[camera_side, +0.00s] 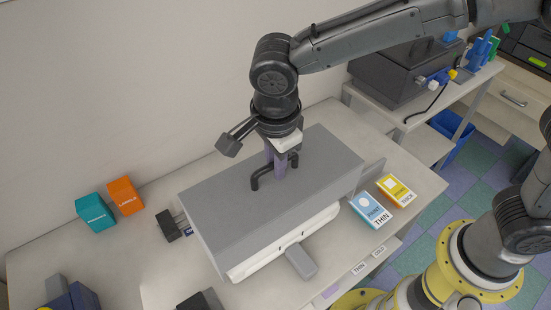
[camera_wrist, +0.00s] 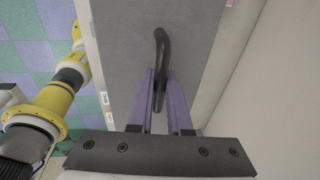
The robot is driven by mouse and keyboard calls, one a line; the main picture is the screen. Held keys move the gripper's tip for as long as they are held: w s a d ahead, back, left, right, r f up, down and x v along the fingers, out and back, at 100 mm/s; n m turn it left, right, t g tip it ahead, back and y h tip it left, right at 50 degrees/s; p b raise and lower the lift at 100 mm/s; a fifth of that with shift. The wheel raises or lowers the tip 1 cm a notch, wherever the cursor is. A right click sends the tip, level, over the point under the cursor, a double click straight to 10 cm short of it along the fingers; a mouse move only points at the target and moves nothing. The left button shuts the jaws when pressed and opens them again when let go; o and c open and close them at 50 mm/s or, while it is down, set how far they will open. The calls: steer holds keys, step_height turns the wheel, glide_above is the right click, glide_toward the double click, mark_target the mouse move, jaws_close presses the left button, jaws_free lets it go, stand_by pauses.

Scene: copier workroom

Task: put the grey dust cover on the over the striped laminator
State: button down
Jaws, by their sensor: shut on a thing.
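The grey dust cover (camera_side: 225,200) is a long box shape with a black handle (camera_side: 262,177) on top. My gripper (camera_side: 279,175) comes down from above and is shut on this handle. In the wrist view, the purple fingers (camera_wrist: 158,88) stand on either side of the black handle (camera_wrist: 161,45), above the cover's grey top (camera_wrist: 118,45). The cover sits over a white machine (camera_side: 290,240), probably the laminator, whose lower front shows below the cover's edge. No stripes show. I cannot tell whether the cover rests fully down or hangs slightly above.
A teal box (camera_side: 95,212) and an orange box (camera_side: 125,196) stand at the left by the wall. Blue (camera_side: 370,209) and yellow (camera_side: 396,190) packs lie right of the cover. A grey tab (camera_side: 301,262) juts out at the front. Dark blocks stand at the lower left.

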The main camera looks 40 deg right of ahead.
steer(key=shift+f, duration=3.95)
steer(key=c, duration=0.8)
jaws_free()
steer(key=shift+o, duration=0.2)
steer(key=shift+f, duration=0.1)
steer(key=r, duration=0.4)
steer(key=s+a+r, duration=0.1)
steer(key=r, duration=0.4)
steer(key=s+r, duration=0.1)
steer(key=r, duration=0.3)
steer(key=shift+a+r, duration=0.2)
steer(key=shift+r, duration=0.15)
